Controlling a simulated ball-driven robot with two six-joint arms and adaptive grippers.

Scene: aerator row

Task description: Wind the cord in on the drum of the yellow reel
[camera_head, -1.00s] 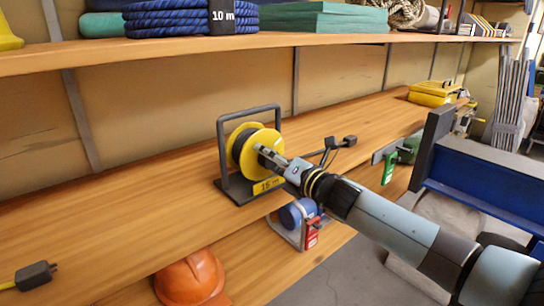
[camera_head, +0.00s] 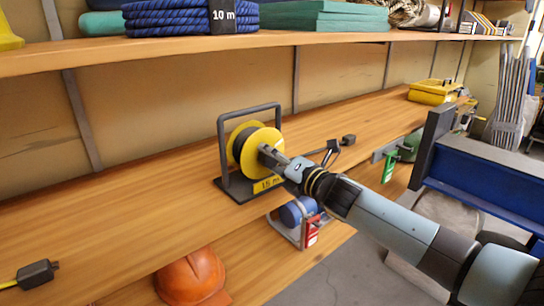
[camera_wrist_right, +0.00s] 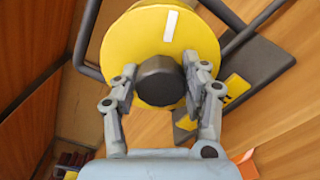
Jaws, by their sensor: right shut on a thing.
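The yellow reel (camera_head: 263,140) stands upright in a dark frame (camera_head: 221,135) on the wooden bench, with a "15 m" label on its base. Dark cord (camera_head: 238,146) shows on the drum between the yellow flanges. In the right wrist view the yellow flange (camera_wrist_right: 125,40) carries a white stripe and a dark round knob (camera_wrist_right: 158,82). My right gripper (camera_wrist_right: 163,78) has its fingers on both sides of this knob, shut on it. In the head view the right gripper (camera_head: 266,155) is at the reel's face. My left gripper is not in view.
A blue reel (camera_head: 297,212) and an orange helmet (camera_head: 192,278) sit on the lower shelf. Another dark plug (camera_head: 36,272) lies at the bench's left. A yellow toolbox (camera_head: 433,92) stands at the far right. The upper shelf (camera_head: 300,42) overhangs the bench.

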